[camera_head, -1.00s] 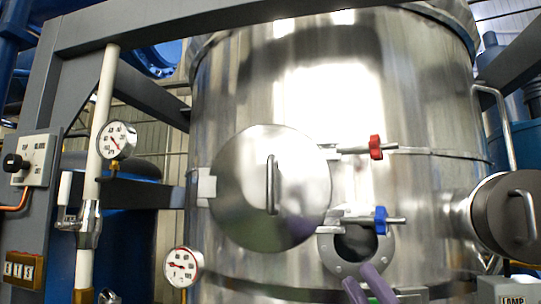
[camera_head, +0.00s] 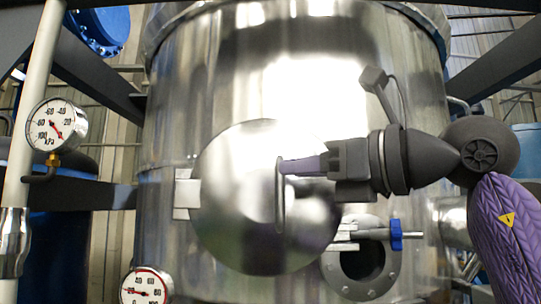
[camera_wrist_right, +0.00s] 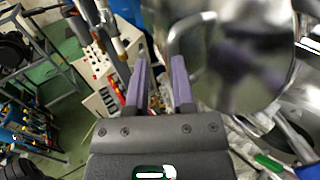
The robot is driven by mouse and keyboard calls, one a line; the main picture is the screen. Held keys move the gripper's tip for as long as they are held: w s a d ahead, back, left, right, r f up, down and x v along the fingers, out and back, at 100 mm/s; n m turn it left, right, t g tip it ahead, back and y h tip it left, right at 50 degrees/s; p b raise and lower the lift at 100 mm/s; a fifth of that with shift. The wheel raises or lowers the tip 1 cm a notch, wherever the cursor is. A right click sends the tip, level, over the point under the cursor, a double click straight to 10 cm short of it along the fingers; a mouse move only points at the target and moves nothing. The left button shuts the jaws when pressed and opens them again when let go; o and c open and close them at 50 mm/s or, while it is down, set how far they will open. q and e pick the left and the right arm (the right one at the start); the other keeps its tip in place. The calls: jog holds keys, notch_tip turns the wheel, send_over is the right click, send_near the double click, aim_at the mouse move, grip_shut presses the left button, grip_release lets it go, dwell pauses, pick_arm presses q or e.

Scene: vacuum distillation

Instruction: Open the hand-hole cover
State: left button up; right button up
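My right gripper (camera_head: 283,166) reaches in from the right, fingertips at the handle's upper part. In the right wrist view, its two purple fingers (camera_wrist_right: 160,64) stand apart with nothing between them; the handle (camera_wrist_right: 173,42) shows just beyond the tips, with contact unclear. The red-knobbed clamp is hidden behind my right gripper. My left gripper is out of view.
A flanged round port (camera_head: 360,268) sits below right of the cover. Dark frame beams cross the left side and upper right.

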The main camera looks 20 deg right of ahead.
aim_at(279, 218)
jog(key=w, duration=0.1)
jog(key=w+a, duration=0.1)
jog(key=w+a+p, duration=0.1)
jog(key=w, duration=0.1)
jog(key=shift+w+f, duration=0.1)
jog(key=shift+f, duration=0.05)
jog(key=shift+w, duration=0.25)
jog(key=shift+c, duration=0.3)
jog(key=shift+d, duration=0.1)
jog(key=shift+c, duration=1.2)
jog(key=shift+s, duration=0.15)
grip_shut()
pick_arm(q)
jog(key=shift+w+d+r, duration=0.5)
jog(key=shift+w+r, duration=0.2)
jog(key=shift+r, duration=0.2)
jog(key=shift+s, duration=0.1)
